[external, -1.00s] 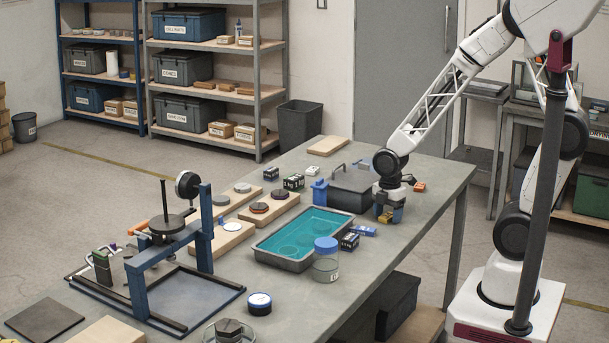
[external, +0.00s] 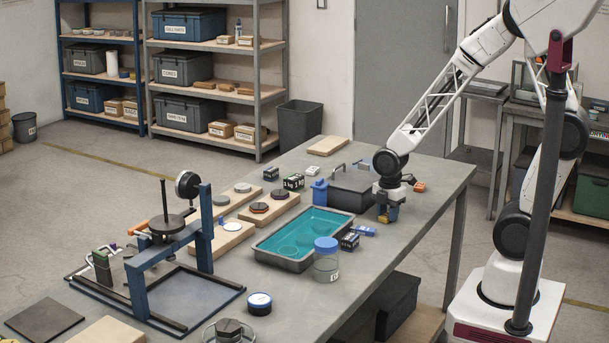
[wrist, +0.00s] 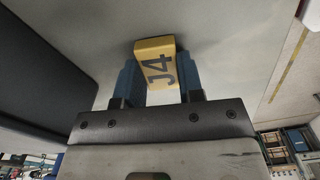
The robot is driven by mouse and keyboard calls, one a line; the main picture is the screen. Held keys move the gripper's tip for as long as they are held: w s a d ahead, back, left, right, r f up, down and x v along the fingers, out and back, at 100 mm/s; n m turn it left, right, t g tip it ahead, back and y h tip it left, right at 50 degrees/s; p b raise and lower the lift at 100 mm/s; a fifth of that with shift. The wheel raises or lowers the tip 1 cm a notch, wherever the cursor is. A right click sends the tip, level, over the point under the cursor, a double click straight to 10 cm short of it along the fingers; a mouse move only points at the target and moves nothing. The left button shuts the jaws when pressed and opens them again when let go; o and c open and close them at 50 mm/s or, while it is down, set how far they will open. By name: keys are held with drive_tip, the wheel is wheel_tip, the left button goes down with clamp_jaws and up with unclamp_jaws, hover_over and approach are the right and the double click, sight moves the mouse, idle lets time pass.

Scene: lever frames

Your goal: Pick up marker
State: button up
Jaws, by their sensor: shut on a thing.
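The marker appears to be a yellow block with a dark "J4" on it (wrist: 158,66), seen close up in the wrist view. My gripper (wrist: 159,76) has its blue fingers shut on it, one finger on each side. In the external view my gripper (external: 387,216) points down at the right part of the workbench, and a little of the yellow marker (external: 394,214) shows by the fingers. The marker is at or very near the bench top; I cannot tell whether it touches. Its lower part is hidden.
A dark lidded case (external: 352,191) stands just left of my gripper. A blue item (external: 365,230) and a small black labelled box (external: 349,241) lie to the front left, beside a teal-filled tray (external: 262,251) and a blue-lidded jar (external: 326,264).

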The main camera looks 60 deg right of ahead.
sight(387, 215)
drive_tip(key=shift+r, duration=0.15)
drive_tip(key=shift+r, duration=0.6)
wheel_tip(387, 215, up, 2)
drive_tip(key=shift+r, duration=0.1)
drive_tip(key=s+r, duration=0.1)
drive_tip(key=s, duration=1.5)
drive_tip(key=shift+d, duration=0.45)
drive_tip(key=shift+w+r, duration=0.15)
drive_tip(key=w+d+m, duration=0.1)
drive_tip(key=w+d, duration=0.2)
drive_tip(key=w, duration=0.1)
drive_tip(key=w+d+r+m, duration=0.1)
drive_tip(key=w+d, duration=0.3)
drive_tip(key=w+d+r+m, duration=0.1)
drive_tip(key=w+d, duration=0.3)
drive_tip(key=w, duration=0.1)
drive_tip(key=shift+w+r+m, duration=0.1)
drive_tip(key=shift+m, duration=0.2)
drive_tip(key=w+d+m, duration=0.1)
drive_tip(key=w+d, duration=0.1)
drive_tip(key=d, duration=0.2)
drive_tip(key=w+d+m, duration=0.1)
drive_tip(key=w+d, duration=0.2)
drive_tip(key=d, duration=0.2)
drive_tip(key=w+d+m, duration=0.1)
drive_tip(key=w+d, duration=0.1)
drive_tip(key=d, duration=0.3)
drive_tip(key=shift+w+d+f, duration=0.25)
drive_tip(key=shift+w, duration=0.05)
